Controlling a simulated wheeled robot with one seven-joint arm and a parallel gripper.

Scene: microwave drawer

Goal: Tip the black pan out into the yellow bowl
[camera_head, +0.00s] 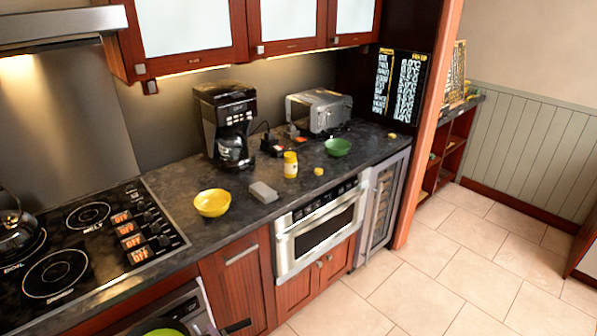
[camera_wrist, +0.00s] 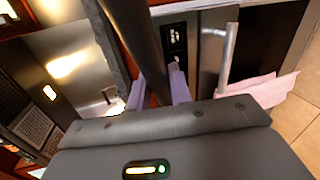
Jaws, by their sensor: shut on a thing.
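The yellow bowl (camera_head: 212,203) stands upright on the dark counter, right of the cooktop, and looks empty. In the wrist view my gripper (camera_wrist: 158,88) has its pale fingers on both sides of a long dark bar (camera_wrist: 133,38), which looks like the black pan's handle. My gripper is shut on it. The pan's body cannot be made out there. In the head view a short black handle-like piece (camera_head: 236,327) and a green rounded shape (camera_head: 165,331) show at the bottom edge, mostly cut off. I cannot tell whether they belong to the pan.
A grey block (camera_head: 263,192) lies beside the bowl. A yellow jar (camera_head: 290,165), a green bowl (camera_head: 338,147), a coffee maker (camera_head: 226,125) and a toaster (camera_head: 318,110) stand farther right and back. A kettle (camera_head: 14,228) sits on the cooktop (camera_head: 95,240). The floor at right is clear.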

